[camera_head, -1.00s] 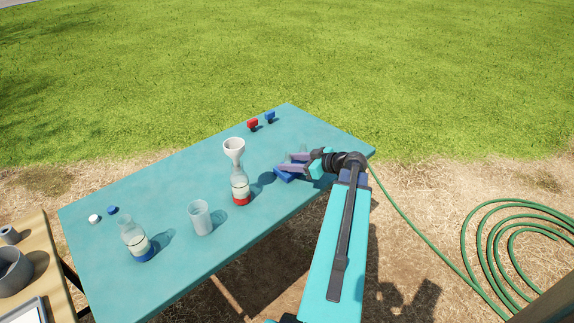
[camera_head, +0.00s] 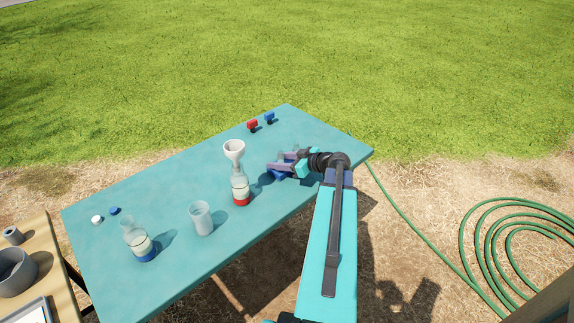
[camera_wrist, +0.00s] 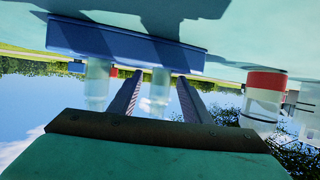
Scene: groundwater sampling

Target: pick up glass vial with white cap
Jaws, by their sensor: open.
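A blue rack (camera_head: 279,176) stands on the teal table, partly hidden by my gripper (camera_head: 274,160) in the head view. The wrist view is upside down. There the rack (camera_wrist: 120,45) holds two clear glass vials. One vial (camera_wrist: 157,92) stands between my two open fingers, with a gap on each side. The other vial (camera_wrist: 97,85) is left of the left finger. The far end of the vial between the fingers looks whitish. I cannot tell the cap colours clearly.
A red-banded bottle (camera_head: 240,190) with a white funnel (camera_head: 234,149) stands left of the rack. A clear beaker (camera_head: 201,218) and a blue-banded bottle (camera_head: 140,241) stand farther left. Red (camera_head: 252,125) and blue (camera_head: 269,117) items sit at the back edge.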

